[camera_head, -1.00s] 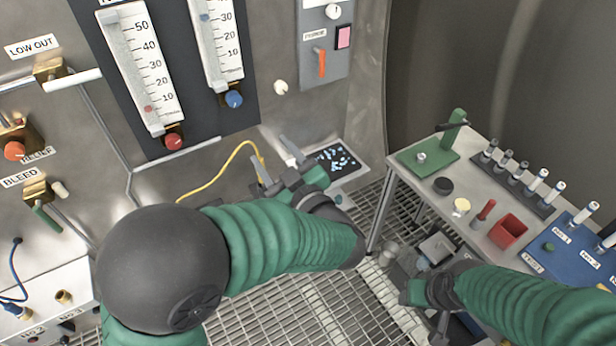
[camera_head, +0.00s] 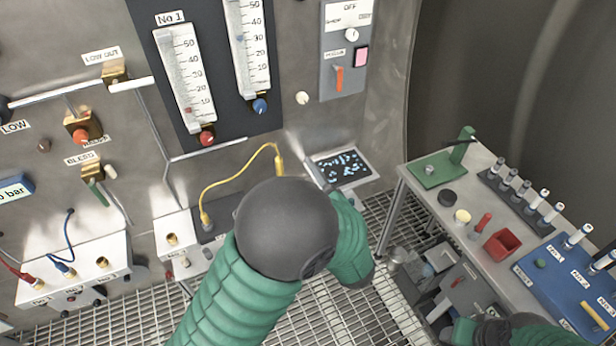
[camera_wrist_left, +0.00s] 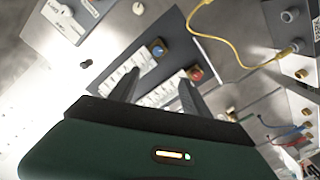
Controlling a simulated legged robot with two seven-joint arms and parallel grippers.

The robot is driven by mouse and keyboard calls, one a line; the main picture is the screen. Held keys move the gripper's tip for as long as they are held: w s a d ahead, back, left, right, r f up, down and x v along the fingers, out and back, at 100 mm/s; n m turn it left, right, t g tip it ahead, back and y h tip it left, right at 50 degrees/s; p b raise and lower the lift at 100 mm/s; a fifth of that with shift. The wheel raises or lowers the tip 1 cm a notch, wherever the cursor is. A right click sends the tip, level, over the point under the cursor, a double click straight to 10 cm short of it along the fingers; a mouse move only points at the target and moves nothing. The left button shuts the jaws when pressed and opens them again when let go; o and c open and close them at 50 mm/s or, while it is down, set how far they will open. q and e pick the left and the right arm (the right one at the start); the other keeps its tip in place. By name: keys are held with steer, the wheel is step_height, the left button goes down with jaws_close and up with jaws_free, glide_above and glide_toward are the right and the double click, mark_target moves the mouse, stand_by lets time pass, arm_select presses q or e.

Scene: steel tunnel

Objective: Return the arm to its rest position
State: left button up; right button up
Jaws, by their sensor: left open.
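My left arm (camera_head: 235,295) comes up from the bottom of the head view, its dark round elbow (camera_head: 288,228) in front of the panel.
The steel panel holds two gauges (camera_head: 185,80), valves and a yellow cable (camera_head: 232,180). A small screen (camera_head: 342,168) sits low on the wall. A bench (camera_head: 415,188) at right carries a green stand (camera_head: 440,170), vials and a red box (camera_head: 502,244). Grating (camera_head: 330,318) covers the floor.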

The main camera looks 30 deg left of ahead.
arm_select(q)
steer(key=w+d+f+m+g+h, duration=0.1)
steer(key=w+d+f+m+h, duration=0.1)
steer(key=d+f+m+h, duration=0.7)
steer(key=s+a+f+m+g+h, duration=0.2)
steer(key=s+m+g, duration=0.2)
steer(key=s, duration=0.4)
steer(key=s+a+f+m+g+h, duration=0.2)
steer(key=s+a+m+g, duration=0.1)
steer(key=s, duration=0.6)
steer(key=shift+s+a+f+m+g, duration=0.3)
steer(key=shift+m+g, duration=0.2)
steer(key=shift+m, duration=0.2)
steer(key=shift+a, duration=0.15)
